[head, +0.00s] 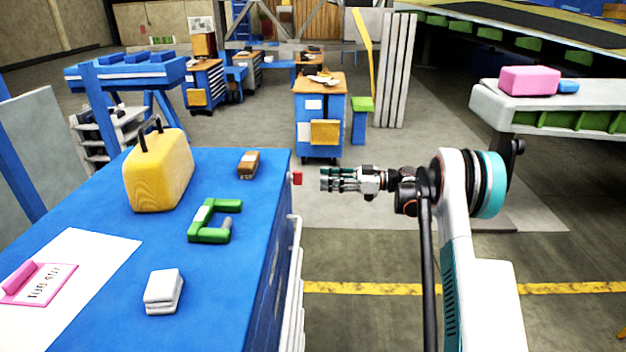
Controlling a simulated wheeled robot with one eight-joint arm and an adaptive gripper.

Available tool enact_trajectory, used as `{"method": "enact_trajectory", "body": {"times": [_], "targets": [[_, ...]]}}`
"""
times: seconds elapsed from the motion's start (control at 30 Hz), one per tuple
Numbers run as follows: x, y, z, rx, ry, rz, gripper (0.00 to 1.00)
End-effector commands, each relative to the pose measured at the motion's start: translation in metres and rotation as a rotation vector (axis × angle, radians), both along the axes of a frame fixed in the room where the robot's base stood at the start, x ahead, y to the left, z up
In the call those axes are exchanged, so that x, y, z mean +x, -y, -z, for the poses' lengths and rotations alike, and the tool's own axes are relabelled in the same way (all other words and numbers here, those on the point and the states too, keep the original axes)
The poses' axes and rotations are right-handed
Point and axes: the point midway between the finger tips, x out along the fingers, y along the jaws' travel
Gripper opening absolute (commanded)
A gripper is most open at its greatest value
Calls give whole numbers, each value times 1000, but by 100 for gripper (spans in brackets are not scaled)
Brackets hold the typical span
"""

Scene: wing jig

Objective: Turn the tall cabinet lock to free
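A small red piece (297,178), which may be the lock, sticks out at the far right edge of the blue-topped cabinet (225,270). No label shows on it, and I cannot tell which way it is turned. My gripper (323,180) points left toward the red piece, at about the same picture height, with a small visible gap between them. Nothing shows held in its fingers. The fingers lie close to parallel, and the view is too small to tell whether they are open or shut.
On the blue top are a yellow case (158,172), a brown block (249,163), a green clamp (213,222), white pads (163,291) and a white sheet (85,255). Pale rails (294,285) run along the cabinet's right side. The floor right of it is open.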

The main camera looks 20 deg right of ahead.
Motion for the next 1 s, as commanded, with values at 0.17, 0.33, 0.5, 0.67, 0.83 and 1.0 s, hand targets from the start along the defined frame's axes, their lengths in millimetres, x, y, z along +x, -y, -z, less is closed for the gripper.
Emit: {"method": "enact_trajectory", "body": {"times": [0.17, 0.33, 0.5, 0.67, 0.83, 1.0], "targets": [[-8, 26, 0, 0, 0, 1, 33], [-11, 35, 0, 0, 0, 0, 33], [-12, 36, 0, 0, 0, 0, 33], [-12, 36, 0, 0, 0, 0, 33], [-12, 35, -1, -1, -3, 0, 33], [-13, 20, -16, -30, -71, 4, 33]]}}
